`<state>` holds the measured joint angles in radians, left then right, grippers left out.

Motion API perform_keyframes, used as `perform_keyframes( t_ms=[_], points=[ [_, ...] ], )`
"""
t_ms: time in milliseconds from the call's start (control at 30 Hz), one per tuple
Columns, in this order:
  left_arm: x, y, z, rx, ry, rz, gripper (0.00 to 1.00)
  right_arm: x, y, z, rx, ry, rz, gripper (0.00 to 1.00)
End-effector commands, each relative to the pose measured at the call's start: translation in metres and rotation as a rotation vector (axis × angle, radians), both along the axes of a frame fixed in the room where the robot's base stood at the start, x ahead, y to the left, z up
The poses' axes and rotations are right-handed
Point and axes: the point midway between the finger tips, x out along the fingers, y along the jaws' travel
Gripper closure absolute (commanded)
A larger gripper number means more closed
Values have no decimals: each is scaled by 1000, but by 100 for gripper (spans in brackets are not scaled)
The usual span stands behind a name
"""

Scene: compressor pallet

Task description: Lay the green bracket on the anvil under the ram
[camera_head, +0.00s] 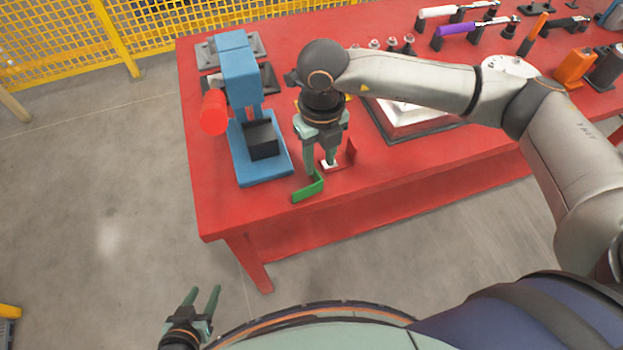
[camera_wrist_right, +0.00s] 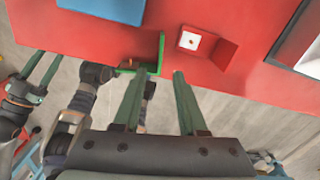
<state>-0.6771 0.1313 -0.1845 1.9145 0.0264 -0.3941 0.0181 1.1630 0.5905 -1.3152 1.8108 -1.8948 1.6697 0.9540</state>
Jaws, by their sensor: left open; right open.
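The green bracket (camera_head: 308,190) is L-shaped and lies on the red table near its front edge; it also shows in the right wrist view (camera_wrist_right: 161,52). My right gripper (camera_head: 321,167) is open and empty, pointing down just behind the bracket. In the wrist view its fingers (camera_wrist_right: 162,72) are spread, with the left fingertip in front of part of the bracket. The blue press (camera_head: 240,70) stands left of it, with a dark block (camera_head: 263,146), apparently the anvil, on its base. The ram's lower end is hard to make out. My left gripper (camera_head: 203,302) is open and empty, off the table.
A red bracket (camera_head: 350,153) with a white pad sits right beside the right gripper. A red cylinder (camera_head: 214,112) sticks out at the press's left. A light block on a dark tray (camera_head: 385,131) stands to the right.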

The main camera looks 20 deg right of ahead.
Motion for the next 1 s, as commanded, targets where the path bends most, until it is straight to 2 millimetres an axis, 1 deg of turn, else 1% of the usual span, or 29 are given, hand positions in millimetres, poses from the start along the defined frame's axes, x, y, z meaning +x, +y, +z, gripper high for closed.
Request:
perform_keyframes(
  t_ms=[167,333,433,533,733,1000],
  points=[
    [0,0,2,0,1,0,50,0,0,-14,1,2,0,59],
    [-1,0,6,0,2,0,50,0,0,-40,1,4,1,59],
    [-1,0,6,0,2,0,50,1,0,-52,3,2,1,59],
    [-1,0,6,0,2,0,50,1,1,-56,5,0,2,59],
    [-1,0,6,0,2,0,50,1,1,-57,5,0,2,59],
    [-1,0,6,0,3,1,50,1,1,-56,5,0,2,89]
  ],
)
